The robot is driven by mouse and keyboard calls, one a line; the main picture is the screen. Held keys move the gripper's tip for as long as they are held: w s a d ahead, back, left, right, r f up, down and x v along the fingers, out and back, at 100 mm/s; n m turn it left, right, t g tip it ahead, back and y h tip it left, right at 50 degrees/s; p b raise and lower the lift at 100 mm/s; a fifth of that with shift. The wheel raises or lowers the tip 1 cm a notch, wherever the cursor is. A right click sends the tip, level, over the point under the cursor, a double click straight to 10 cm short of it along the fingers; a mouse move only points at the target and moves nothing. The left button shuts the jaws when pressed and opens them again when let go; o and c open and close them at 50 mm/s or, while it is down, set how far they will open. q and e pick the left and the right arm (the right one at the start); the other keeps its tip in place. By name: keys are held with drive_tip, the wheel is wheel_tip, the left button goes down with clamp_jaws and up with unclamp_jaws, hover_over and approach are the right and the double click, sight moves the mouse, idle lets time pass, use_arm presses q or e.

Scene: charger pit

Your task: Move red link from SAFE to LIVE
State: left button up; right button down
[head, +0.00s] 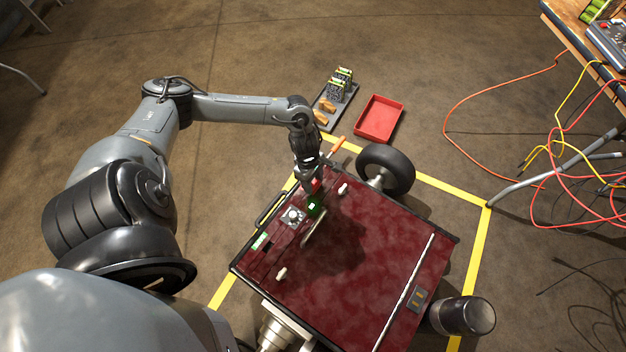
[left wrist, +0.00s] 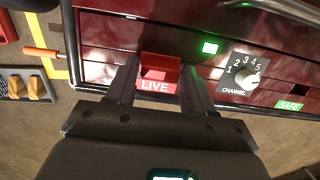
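The red link (left wrist: 160,66) is a small red block at the LIVE label (left wrist: 155,86) on the dark red panel, seen in the left wrist view. My left gripper (left wrist: 160,78) has one finger on each side of it, flush against its sides, and appears shut on it. In the head view the left gripper (head: 314,184) points down at the panel's far left edge and mostly hides the link. The green SAFE label (left wrist: 289,105) is at the right in the left wrist view, with no red block on it. My right gripper is not in view.
A channel knob (left wrist: 245,78) and lit green light (left wrist: 210,48) lie between the labels. The dark red unit (head: 360,270) has wheels (head: 386,170). Beyond it are an orange-handled tool (head: 336,146), a red tray (head: 378,119) and a grey tray (head: 345,105). Cables (head: 555,150) hang right.

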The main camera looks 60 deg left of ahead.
use_arm(q)
drive_tip(key=o, duration=0.3)
drive_tip(key=shift+o, duration=0.2)
drive_tip(key=shift+r, duration=0.1)
wheel_tip(320, 180, up, 11)
drive_tip(key=a+p, duration=0.1)
drive_tip(key=p, duration=0.5)
drive_tip(key=shift+s+a+f, duration=0.2)
drive_tip(key=shift+s+a, duration=0.05)
drive_tip(key=shift+s, duration=0.1)
